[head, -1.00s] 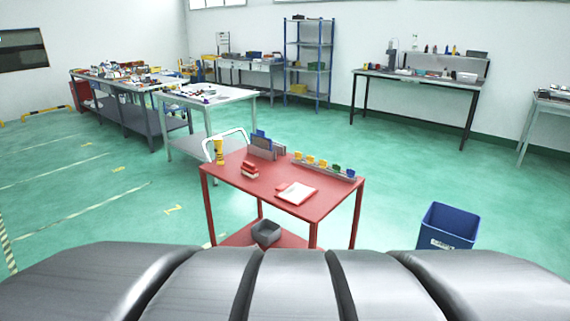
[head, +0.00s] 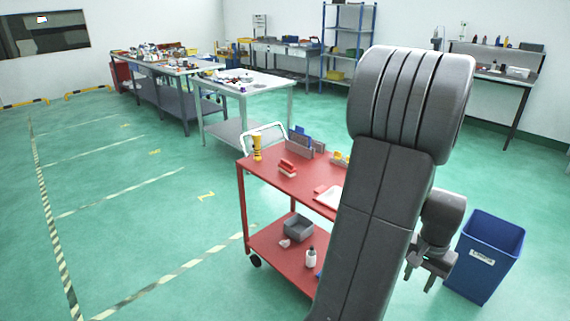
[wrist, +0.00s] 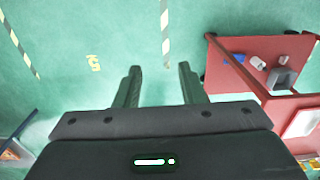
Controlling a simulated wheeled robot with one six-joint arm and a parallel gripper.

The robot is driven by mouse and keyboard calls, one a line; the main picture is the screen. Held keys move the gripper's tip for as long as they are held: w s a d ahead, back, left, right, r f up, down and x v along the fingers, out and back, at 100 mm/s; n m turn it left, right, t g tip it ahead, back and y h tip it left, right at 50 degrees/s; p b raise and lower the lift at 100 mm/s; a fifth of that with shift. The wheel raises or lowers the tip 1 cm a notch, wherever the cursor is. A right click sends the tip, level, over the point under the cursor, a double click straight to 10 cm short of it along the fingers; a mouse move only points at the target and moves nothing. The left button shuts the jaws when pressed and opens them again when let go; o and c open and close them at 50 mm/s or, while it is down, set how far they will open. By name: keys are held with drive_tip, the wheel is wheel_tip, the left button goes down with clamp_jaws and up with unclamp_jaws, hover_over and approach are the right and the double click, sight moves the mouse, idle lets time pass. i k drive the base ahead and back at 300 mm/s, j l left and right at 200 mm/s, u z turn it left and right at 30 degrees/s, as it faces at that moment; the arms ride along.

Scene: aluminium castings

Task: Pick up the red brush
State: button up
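A small red block-shaped thing with a pale lower part, which looks like the red brush (head: 287,168), lies on the top of the red cart (head: 262,166) in the head view, near a yellow bottle. I cannot make it out in the wrist view. My gripper (head: 419,282) hangs at the right of the cart in the head view, well apart from the brush, with its fingers pointing down. In the wrist view my gripper (wrist: 158,82) shows two fingers spread apart with only green floor between them. My arm hides the right part of the cart top.
The cart top also holds a yellow bottle (head: 257,148), a grey holder with blue items (head: 300,142) and a white pad (head: 329,197). Its lower shelf carries a grey bin (head: 298,228) and a white bottle (head: 310,258). A blue bin (head: 490,262) stands right of my gripper.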

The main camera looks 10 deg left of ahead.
sight(287, 167)
drive_tip(key=i+j, duration=0.8)
drive_tip(key=i+j+z, duration=0.15)
drive_tip(key=i+j, duration=1.4)
drive_tip(key=j+z, duration=0.05)
drive_tip(key=j, duration=0.05)
